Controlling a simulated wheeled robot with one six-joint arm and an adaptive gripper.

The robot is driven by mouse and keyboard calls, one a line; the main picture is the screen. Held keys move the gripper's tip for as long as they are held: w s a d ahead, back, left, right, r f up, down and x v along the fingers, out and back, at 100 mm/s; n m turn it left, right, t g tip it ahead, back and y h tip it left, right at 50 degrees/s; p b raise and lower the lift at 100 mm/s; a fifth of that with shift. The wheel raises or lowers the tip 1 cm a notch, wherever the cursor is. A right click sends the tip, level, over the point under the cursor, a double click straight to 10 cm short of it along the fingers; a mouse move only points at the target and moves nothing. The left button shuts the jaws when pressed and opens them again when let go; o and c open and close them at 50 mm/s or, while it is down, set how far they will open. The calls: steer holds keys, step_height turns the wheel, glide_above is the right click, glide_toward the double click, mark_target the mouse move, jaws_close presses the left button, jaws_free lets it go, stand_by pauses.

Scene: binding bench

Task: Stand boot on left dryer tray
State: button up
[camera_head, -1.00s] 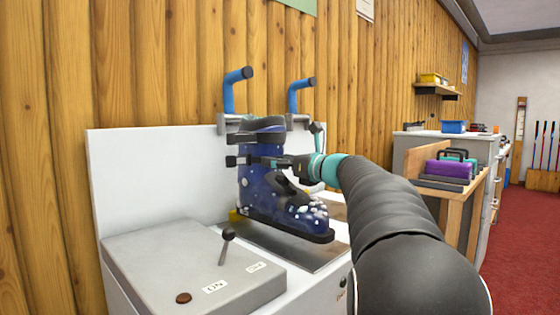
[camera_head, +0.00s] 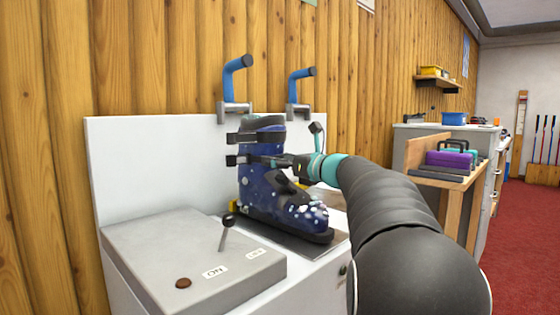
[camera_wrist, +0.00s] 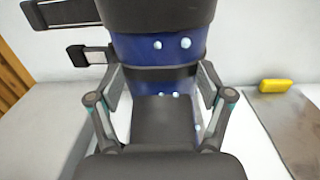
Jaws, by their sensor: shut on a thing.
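The dark blue boot (camera_head: 262,196), speckled with white, is upright with its toe to the right, over the left dryer tray (camera_head: 292,250), a flat metal plate. Its sole is at or just above the plate; I cannot tell if it touches. My gripper (camera_head: 286,162) is shut on the boot's shaft. In the wrist view, the fingers of my gripper (camera_wrist: 160,92) lie on either side of the boot (camera_wrist: 160,48), below its dark upper cuff. The tray's rear part is hidden behind the boot.
Two blue pipes (camera_head: 231,84) (camera_head: 294,92) rise at the back panel. A grey control box (camera_head: 160,255) with a lever (camera_head: 226,232) stands front left. A yellow block (camera_wrist: 276,86) sits right of the boot. A bench with a purple case (camera_head: 448,159) stands right.

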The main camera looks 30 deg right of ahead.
steer(key=shift+f, duration=0.15)
stand_by(0.5)
steer(key=o, duration=1.7)
steer(key=shift+o, duration=0.2)
steer(key=shift+f, duration=0.35)
steer(key=v, duration=1.2)
steer(key=shift+r, duration=0.15)
